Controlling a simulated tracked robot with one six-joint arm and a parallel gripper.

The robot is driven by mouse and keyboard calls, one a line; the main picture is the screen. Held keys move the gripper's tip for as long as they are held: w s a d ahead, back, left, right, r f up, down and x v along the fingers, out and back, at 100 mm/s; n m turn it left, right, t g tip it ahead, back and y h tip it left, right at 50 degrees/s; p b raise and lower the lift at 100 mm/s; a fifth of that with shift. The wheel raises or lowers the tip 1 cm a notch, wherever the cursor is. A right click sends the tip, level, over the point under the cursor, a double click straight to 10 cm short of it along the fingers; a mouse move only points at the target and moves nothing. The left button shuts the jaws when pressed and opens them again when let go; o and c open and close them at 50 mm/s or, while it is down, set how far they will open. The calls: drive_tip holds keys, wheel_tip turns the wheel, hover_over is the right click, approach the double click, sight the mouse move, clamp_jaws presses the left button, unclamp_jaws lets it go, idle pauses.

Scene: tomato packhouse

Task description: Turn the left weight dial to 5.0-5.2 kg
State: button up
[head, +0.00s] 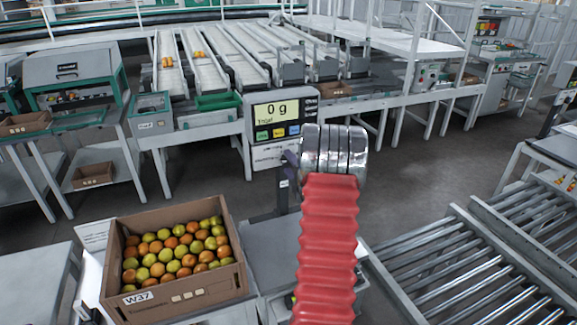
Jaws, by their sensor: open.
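I cannot make out the left weight dial; no dial with a kg scale is readable in the head view. A scale display (277,113) in the middle reads 0 g, with green, yellow and blue buttons below its screen. My arm, in a red bellows sleeve, rises in front of it to a shiny ringed wrist. My gripper (290,160) is mostly hidden behind this wrist; only a small dark part shows at its left, just below the display. It appears open, and I see nothing held in it. Whether it touches anything cannot be told.
A cardboard box (118,262) of red and green tomatoes, marked W37, stands at front left. A roller conveyor (470,262) fills the front right. Sorting lanes (235,62) run across the back. A machine with a control panel (428,76) stands back right. Grey floor (200,188) lies between.

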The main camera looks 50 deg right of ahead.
drive_tip(key=shift+w+d, duration=0.1)
drive_tip(key=shift+w, duration=0.05)
drive_tip(key=shift+c, duration=0.7)
drive_tip(key=c, duration=0.9)
